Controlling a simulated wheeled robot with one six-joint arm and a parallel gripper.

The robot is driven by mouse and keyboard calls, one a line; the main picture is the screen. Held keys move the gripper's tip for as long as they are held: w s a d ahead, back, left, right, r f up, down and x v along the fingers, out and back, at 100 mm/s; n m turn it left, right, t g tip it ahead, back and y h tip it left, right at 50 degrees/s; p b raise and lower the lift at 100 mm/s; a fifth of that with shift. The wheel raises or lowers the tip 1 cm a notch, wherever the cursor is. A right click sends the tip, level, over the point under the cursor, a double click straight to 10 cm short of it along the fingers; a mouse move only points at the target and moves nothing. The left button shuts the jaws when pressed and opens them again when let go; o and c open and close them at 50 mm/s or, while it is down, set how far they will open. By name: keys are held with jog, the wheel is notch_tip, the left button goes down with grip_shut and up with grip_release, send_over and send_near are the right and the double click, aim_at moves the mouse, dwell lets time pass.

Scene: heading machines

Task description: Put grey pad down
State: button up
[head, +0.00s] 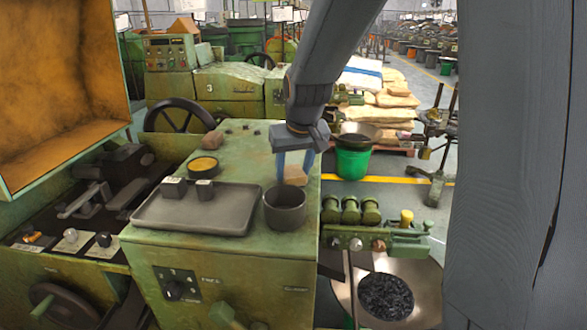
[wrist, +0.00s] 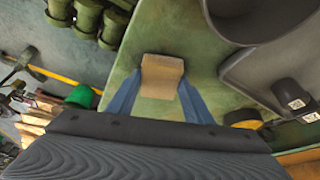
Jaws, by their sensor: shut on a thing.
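My gripper (head: 293,168) has blue fingers and is shut on a small tan, block-like pad (head: 293,177). It hangs over the right part of the green machine top (head: 245,150), just behind the dark round pot. In the wrist view the pad (wrist: 162,76) sits between the tips of my gripper (wrist: 160,88), with green surface around it. Its colour looks tan rather than grey. I cannot tell whether its underside touches the machine top.
A dark pot (head: 285,209) stands in front of the pad. Left of it is a grey tray (head: 225,222) with two dark blocks (head: 190,188). A yellow-filled bowl (head: 203,167) and a reddish-brown block (head: 213,140) sit behind the tray. Green surface is clear between block and gripper.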

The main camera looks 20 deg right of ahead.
jog(key=shift+f, duration=0.15)
jog(key=o, duration=1.1)
jog(key=shift+f, duration=0.1)
jog(key=b+v, duration=0.1)
jog(key=v, duration=1.1)
